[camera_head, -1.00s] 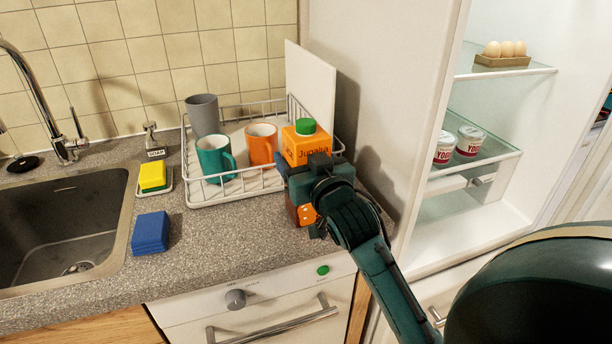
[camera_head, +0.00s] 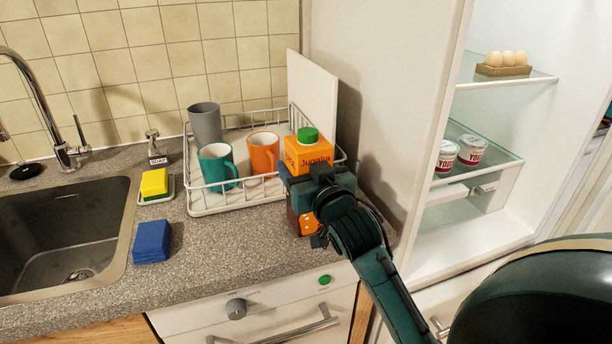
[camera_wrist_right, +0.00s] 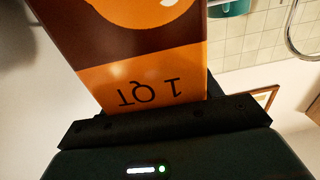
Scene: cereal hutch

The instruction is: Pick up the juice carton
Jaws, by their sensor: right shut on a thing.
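The juice carton (camera_head: 308,156) is orange and brown with a green cap. It stands upright at the right end of the counter, just in front of the dish rack. My right gripper (camera_head: 312,190) is shut on the carton's middle and hides part of it. In the right wrist view the carton (camera_wrist_right: 150,60) fills the space at my right gripper (camera_wrist_right: 165,118), with its "1 QT" label upside down. Whether the carton's base touches the counter is hard to tell. My left gripper is in neither view.
A dish rack (camera_head: 205,211) holds a teal mug (camera_head: 214,165), an orange mug (camera_head: 262,153) and a grey cup (camera_head: 205,124). A blue sponge (camera_head: 151,241) lies by the sink (camera_head: 60,235). An open fridge with yogurt tubs (camera_head: 472,150) and eggs (camera_head: 508,58) stands right.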

